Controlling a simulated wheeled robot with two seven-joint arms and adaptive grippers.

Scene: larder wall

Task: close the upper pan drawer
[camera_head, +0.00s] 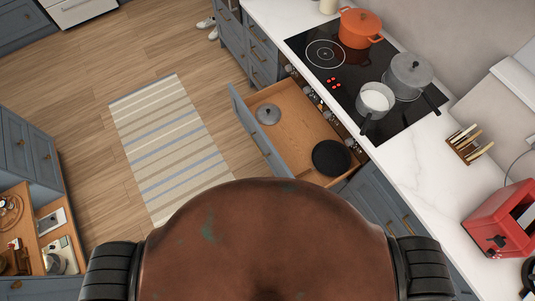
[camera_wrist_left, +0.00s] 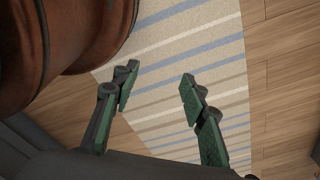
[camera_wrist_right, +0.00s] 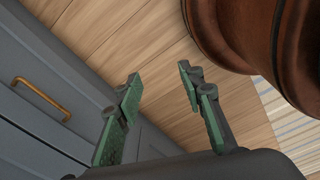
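The upper pan drawer (camera_head: 290,117) is pulled out below the hob, with a blue-grey front (camera_head: 254,128) and a wooden inside. A grey lid (camera_head: 268,114) and a black pan (camera_head: 331,157) lie in it. Neither gripper shows in the head view. My left gripper (camera_wrist_left: 159,82) is open and empty above the striped rug in the left wrist view. My right gripper (camera_wrist_right: 160,80) is open and empty in the right wrist view, beside blue-grey cabinet fronts with a brass handle (camera_wrist_right: 42,97). The drawer cannot be made out in the wrist views.
An orange pot (camera_head: 360,28), a grey pot (camera_head: 409,74) and a white-filled saucepan (camera_head: 375,101) stand on the black hob (camera_head: 325,75). A red toaster (camera_head: 500,220) is on the counter. The striped rug (camera_head: 165,140) lies on open wooden floor. Another open drawer (camera_head: 48,205) is at left.

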